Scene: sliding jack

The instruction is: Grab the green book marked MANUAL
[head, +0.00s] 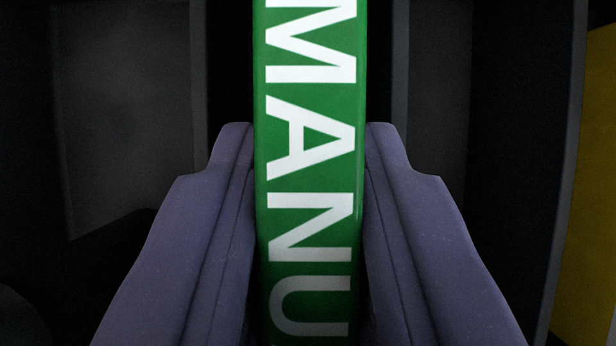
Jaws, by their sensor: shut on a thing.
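The green book (310,185) stands upright in the middle of the head view with its spine towards me. White letters M, A, N and U run down the spine; the rest of the word is out of view or in shadow at the bottom. My gripper (310,140) has one purple-grey finger on each side of the spine, touching it. It is shut on the book. The top of the book is cut off by the picture's edge, and its lower part fades into shadow.
Dark grey upright panels (435,85) stand close on both sides of the book. A yellow surface (590,200) shows at the right edge. The areas at far left are dark and hard to make out.

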